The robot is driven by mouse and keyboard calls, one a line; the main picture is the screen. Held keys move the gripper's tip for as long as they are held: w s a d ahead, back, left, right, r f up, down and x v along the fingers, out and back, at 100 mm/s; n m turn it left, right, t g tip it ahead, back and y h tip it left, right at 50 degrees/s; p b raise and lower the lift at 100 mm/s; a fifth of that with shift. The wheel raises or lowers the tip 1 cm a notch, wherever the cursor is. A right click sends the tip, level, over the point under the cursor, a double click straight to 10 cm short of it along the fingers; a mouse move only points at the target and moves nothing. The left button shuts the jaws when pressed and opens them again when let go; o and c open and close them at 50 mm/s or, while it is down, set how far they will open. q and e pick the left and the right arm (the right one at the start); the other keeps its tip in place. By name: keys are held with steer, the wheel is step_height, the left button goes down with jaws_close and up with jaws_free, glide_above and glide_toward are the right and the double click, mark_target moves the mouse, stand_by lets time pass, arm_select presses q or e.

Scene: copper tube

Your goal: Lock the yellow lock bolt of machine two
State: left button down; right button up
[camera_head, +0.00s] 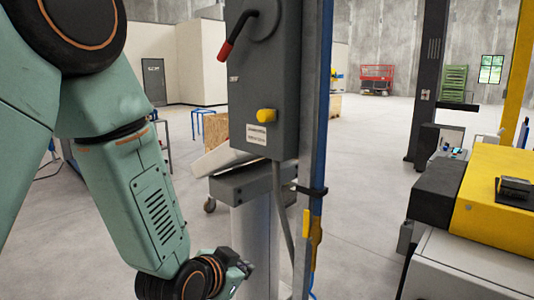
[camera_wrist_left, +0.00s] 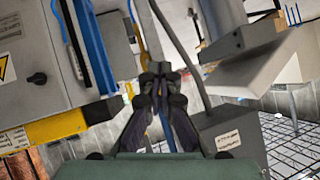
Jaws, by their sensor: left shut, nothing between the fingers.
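A yellow lock bolt (camera_head: 266,116) sticks out of the lower front of a grey switch box (camera_head: 285,70), above a small white label. A black lever with a red grip (camera_head: 238,36) sits higher on the same box and is tilted. My left gripper (camera_head: 246,270) is low in the head view, below the box and apart from the bolt, beside a pale post. In the left wrist view its fingers (camera_wrist_left: 160,76) are together with nothing between them. I cannot make out the bolt for sure in that view. My right gripper is not in view.
A blue-edged upright (camera_head: 319,100) stands right of the box, with a yellow fitting (camera_head: 311,238) low down. A yellow and black machine (camera_head: 490,195) stands at the right. The floor between them is clear. In the wrist view, a dark cable (camera_wrist_left: 180,48) runs close by the fingers.

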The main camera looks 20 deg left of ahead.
mark_target(265, 115)
arm_select(q)
steer(key=w+r+m+t+h+p, duration=0.1)
steer(key=w+r+m+t, duration=0.1)
steer(key=r+m, duration=0.6)
steer(key=w+d+r+m+t+h+p, duration=0.1)
steer(key=w+r+m+t, duration=0.2)
steer(key=r+m, duration=0.6)
steer(key=shift+w+r+t+p, duration=0.25)
steer(key=shift+r+t, duration=0.75)
steer(key=shift+r, duration=3.25)
steer(key=shift+d, duration=0.1)
steer(key=w+p, duration=0.1)
steer(key=w, duration=0.2)
steer(key=w+p, duration=0.1)
steer(key=w, duration=0.3)
steer(key=w+r+p, duration=0.1)
steer(key=w, duration=0.2)
steer(key=shift+w+a+r, duration=0.1)
steer(key=shift+w+a, duration=0.3)
steer(key=shift+w+a+r+p, duration=0.1)
steer(key=shift+a+p, duration=0.1)
steer(key=shift+a, duration=0.2)
steer(key=shift+w+a+p, duration=0.1)
steer(key=shift+a+p, duration=0.05)
steer(key=shift+a, duration=0.2)
steer(key=shift+d, duration=0.1)
